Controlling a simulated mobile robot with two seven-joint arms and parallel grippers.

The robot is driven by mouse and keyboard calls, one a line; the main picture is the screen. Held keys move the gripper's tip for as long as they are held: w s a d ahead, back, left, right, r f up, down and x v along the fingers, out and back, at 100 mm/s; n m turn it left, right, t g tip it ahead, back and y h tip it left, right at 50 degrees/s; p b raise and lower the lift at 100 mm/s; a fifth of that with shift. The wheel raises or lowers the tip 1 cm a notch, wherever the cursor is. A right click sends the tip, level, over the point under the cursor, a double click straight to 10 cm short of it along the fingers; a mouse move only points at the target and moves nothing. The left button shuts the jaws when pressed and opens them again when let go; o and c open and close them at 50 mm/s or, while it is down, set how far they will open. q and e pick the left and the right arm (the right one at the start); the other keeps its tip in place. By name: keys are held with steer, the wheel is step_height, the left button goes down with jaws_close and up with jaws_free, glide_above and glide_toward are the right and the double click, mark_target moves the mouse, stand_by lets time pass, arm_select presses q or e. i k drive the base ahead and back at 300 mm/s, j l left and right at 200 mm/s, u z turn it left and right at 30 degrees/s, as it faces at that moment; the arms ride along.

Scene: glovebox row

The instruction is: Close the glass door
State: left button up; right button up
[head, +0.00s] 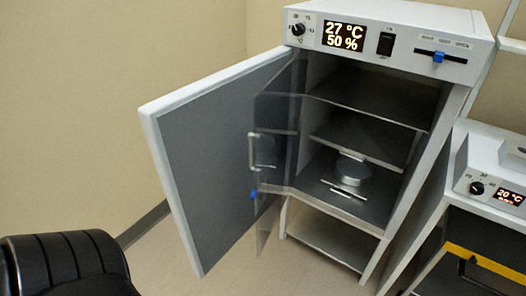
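The glass door (277,115) is a thin clear panel hinged at the left side of the white cabinet (405,18). It stands swung open, out to the left of the cabinet opening. A pale handle (253,152) and a small blue piece (253,194) show near its free edge. Behind it, the thick outer door (205,150), white-edged with a grey inner face, also stands wide open to the left. Neither of my grippers is in view.
Inside the cabinet are shelves (365,140) and a round pale dish (352,171). A black ribbed padded object (68,268) stands at the lower left. A second unit (490,165) with a yellow-edged front (484,262) stands close on the right. Floor (165,250) shows between.

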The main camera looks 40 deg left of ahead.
mark_target(275, 191)
steer(key=k+j, duration=0.1)
steer(key=j, duration=0.35)
steer(key=k+j+u, duration=0.15)
steer(key=j, duration=1.25)
steer(key=i+u, duration=0.05)
